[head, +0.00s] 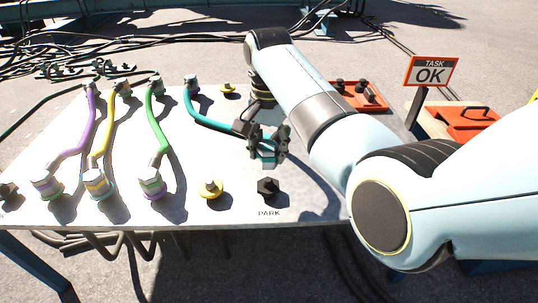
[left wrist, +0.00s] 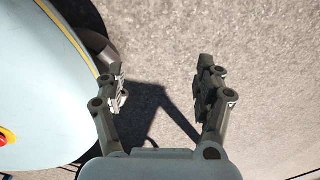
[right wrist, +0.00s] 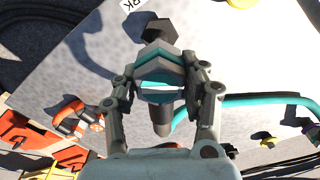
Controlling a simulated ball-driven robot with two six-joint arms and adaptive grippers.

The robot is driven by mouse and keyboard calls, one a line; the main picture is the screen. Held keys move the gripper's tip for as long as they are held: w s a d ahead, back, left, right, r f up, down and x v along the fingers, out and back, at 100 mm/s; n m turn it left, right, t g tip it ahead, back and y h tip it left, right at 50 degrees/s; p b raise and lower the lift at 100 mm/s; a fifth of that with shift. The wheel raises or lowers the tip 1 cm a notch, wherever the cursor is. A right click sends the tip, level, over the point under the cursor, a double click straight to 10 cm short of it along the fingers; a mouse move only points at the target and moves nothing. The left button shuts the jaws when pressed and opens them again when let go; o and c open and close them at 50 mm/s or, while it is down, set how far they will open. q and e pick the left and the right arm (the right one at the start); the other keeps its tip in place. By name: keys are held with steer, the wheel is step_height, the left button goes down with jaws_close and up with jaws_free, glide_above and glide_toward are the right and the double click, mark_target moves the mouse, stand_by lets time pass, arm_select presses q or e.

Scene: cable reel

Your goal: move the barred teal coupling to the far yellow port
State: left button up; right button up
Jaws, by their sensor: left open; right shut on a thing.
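The teal coupling (head: 268,155) is held by my right gripper (head: 268,142) above the table, behind the dark PARK port (head: 268,187). It also shows between the fingers in the right wrist view (right wrist: 160,88), with pale and teal bands. Its teal cable (head: 215,122) runs back to a fitting (head: 191,85) at the table's far side. The far yellow port (head: 228,90) stands uncovered right of that fitting. The near yellow port (head: 211,189) is also bare. My left gripper (left wrist: 160,85) is open and empty over the ground in the left wrist view.
Purple (head: 73,143), yellow (head: 104,135) and green (head: 153,125) cables cross the table at left between seated couplings. A red tray (head: 360,96) lies at the right, beyond my right arm. A TASK OK sign (head: 431,71) stands farther right.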

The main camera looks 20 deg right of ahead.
mark_target(269, 143)
step_height(269, 143, up, 3)
steer(key=shift+f+p, duration=0.15)
steer(key=shift+p, duration=0.3)
steer(key=shift+r+p, duration=0.3)
steer(key=shift+r, duration=0.05)
step_height(269, 143, up, 3)
steer(key=p, duration=0.3)
steer(key=shift+f+p, duration=0.15)
steer(key=shift+p, duration=0.15)
arm_select(q)
steer(key=r, duration=0.2)
steer(key=w+r, duration=0.1)
steer(key=r, duration=0.1)
steer(key=shift+d+r, duration=0.2)
steer(key=shift+r, duration=0.2)
arm_select(e)
steer(key=shift+f, duration=0.1)
